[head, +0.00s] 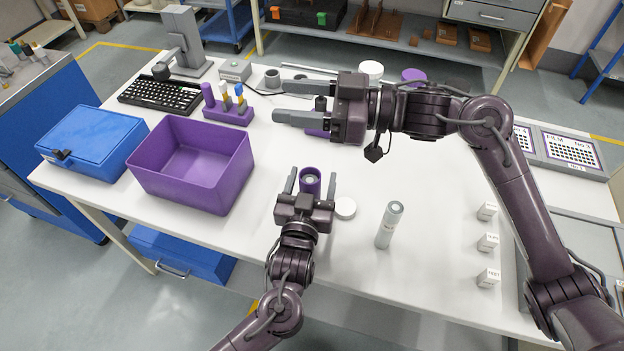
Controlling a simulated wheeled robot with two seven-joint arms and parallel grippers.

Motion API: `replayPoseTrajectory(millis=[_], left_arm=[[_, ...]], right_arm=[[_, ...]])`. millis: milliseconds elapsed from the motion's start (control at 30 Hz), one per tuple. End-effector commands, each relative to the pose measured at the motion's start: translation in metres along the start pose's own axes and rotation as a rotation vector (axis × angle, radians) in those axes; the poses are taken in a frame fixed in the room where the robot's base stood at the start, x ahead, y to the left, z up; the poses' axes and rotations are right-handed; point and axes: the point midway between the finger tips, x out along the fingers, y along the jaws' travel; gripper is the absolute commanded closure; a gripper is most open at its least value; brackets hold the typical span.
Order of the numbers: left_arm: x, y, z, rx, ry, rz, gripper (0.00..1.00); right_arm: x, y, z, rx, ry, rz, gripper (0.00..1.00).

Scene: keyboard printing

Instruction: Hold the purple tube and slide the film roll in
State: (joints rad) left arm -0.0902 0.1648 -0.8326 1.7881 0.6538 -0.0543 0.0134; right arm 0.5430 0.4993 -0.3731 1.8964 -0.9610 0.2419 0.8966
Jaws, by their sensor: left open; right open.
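A white round cap (345,208) lies beside the left gripper. A purple bin (190,165), a blue case (92,143), a purple rack (228,112) and a keyboard (160,95) stand at left. Small white boxes (488,243) line the right. The table between is clear.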

Motion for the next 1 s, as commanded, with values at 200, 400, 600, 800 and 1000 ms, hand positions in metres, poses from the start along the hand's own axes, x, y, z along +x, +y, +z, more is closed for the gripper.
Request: replayPoseTrajectory(millis=[200, 400, 600, 800, 1000], left_arm=[[-0.004, 0.000, 0.001, 0.000, -0.001, 0.001, 0.35], [-0.034, 0.000, 0.002, -0.001, -0.005, 0.000, 0.35], [-0.078, 0.000, 0.002, -0.001, -0.005, 0.001, 0.35], [-0.109, 0.000, 0.001, 0.000, -0.003, 0.001, 0.35], [-0.120, 0.000, 0.000, 0.001, 0.000, 0.000, 0.35]], right_arm=[[0.000, 0.000, 0.000, 0.000, 0.000, 0.000, 0.45], [0.000, 0.000, 0.000, 0.000, 0.000, 0.000, 0.45], [0.000, 0.000, 0.000, 0.000, 0.000, 0.000, 0.45], [0.000, 0.000, 0.000, 0.000, 0.000, 0.000, 0.45], [0.000, 0.000, 0.000, 0.000, 0.000, 0.000, 0.45]])
